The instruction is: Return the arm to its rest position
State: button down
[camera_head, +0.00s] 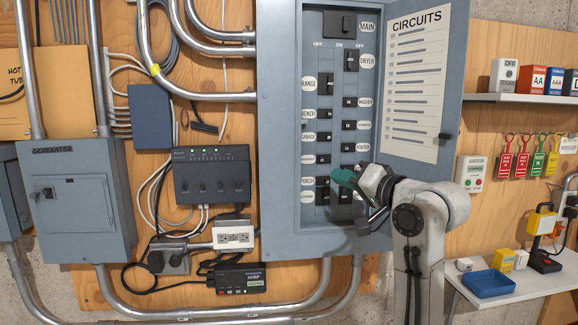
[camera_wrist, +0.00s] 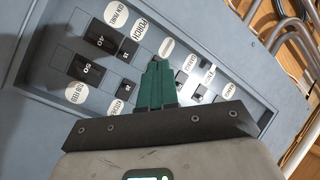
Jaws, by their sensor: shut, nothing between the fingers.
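My gripper (camera_head: 345,178) is at the lower part of the open breaker panel (camera_head: 280,130), its green fingers in front of the lower breaker rows. In the wrist view my gripper (camera_wrist: 157,70) has its green fingers together with nothing between them. The fingertips point at the panel face near the "PORCH" label (camera_wrist: 132,27). Whether they touch a breaker I cannot tell. The wrist view also shows large black breakers marked 40 (camera_wrist: 112,44) and 50 (camera_wrist: 88,70). My arm bends at the panel's lower right and covers part of the panel's edge.
The panel door (camera_head: 415,80) with the circuits chart stands open at the right. Beyond it are a shelf (camera_head: 520,99), hanging tags (camera_head: 523,157) and a small table (camera_head: 515,285) with a blue tray (camera_head: 489,283). Conduits and a generator box (camera_head: 82,200) fill the left wall.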

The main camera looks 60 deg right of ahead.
jog(key=w+a+f+n+g+y+b, duration=0.1)
jog(key=w+a+f+g+y, duration=0.1)
jog(key=a+f, duration=0.65)
jog(key=w+a+f+n+g+y+b, duration=0.1)
jog(key=a+f+n+g+y, duration=0.15)
jog(key=f, duration=1.05)
jog(key=w+a+f+n+g+y+b, duration=0.1)
jog(key=w+a+f+g, duration=0.1)
jog(key=a+f, duration=0.65)
jog(key=s+a+f+n+g+y+b, duration=0.1)
jog(key=s+a+f+n+g, duration=0.2)
jog(key=f, duration=0.5)
jog(key=s+a+f+g, duration=0.1)
jog(key=s+a+f, duration=0.3)
jog(key=f, duration=0.4)
jog(key=s+a+f+n+g, duration=0.2)
jog(key=s+f, duration=0.3)
jog(key=s, duration=0.2)
jog(key=s+a+f+n+g+b, duration=0.1)
jog(key=s+a+f+n+g, duration=0.2)
jog(key=s+f, duration=0.2)
jog(key=shift+s+a, duration=0.15)
jog(key=shift+s, duration=1.05)
